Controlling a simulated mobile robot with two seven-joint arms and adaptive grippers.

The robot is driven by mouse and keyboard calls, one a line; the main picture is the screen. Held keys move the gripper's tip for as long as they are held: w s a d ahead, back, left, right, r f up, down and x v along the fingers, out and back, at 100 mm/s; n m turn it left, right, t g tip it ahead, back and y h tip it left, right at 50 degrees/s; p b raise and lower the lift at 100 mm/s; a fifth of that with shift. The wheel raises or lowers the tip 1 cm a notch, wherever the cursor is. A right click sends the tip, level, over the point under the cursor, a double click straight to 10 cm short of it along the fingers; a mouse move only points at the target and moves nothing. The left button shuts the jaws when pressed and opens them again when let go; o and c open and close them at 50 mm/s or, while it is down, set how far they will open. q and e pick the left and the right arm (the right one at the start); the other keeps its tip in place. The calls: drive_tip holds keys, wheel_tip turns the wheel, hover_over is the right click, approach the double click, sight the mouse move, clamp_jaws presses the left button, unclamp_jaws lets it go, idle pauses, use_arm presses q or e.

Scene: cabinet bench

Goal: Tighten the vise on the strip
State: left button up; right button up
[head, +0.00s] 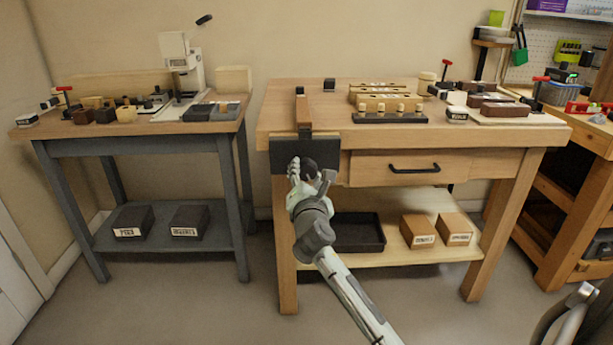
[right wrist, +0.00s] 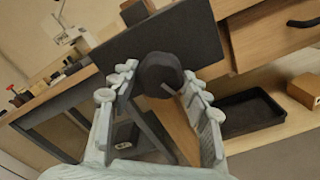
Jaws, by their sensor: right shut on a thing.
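The vise is a dark jaw plate (head: 284,154) on the front left of the wooden workbench, with a round black knob (head: 309,164) in front. A wooden strip (head: 302,108) stands at the vise, above the plate. My right gripper (head: 311,173) is at the plate's front, shut on the knob. In the right wrist view the knob (right wrist: 160,72) sits between the fingertips, in front of the dark plate (right wrist: 175,42). The exact contact between jaw and strip is too small to tell.
A drawer with a black handle (head: 414,168) is right of the vise. A black tray (head: 357,232) and two labelled boxes (head: 418,231) lie on the lower shelf. Several blocks and tools cover the benchtop. A grey table (head: 150,140) stands at left, with floor between.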

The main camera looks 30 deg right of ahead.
drive_tip(key=shift+f+m+b, duration=0.15)
drive_tip(key=shift+m+b, duration=0.3)
drive_tip(key=shift+m, duration=1.55)
drive_tip(key=m+b, duration=0.1)
drive_tip(key=m, duration=0.1)
drive_tip(key=shift+m, duration=0.3)
drive_tip(key=shift+w+m, duration=0.1)
drive_tip(key=shift+m, duration=0.6)
drive_tip(key=o, duration=1)
drive_tip(key=shift+c, duration=0.2)
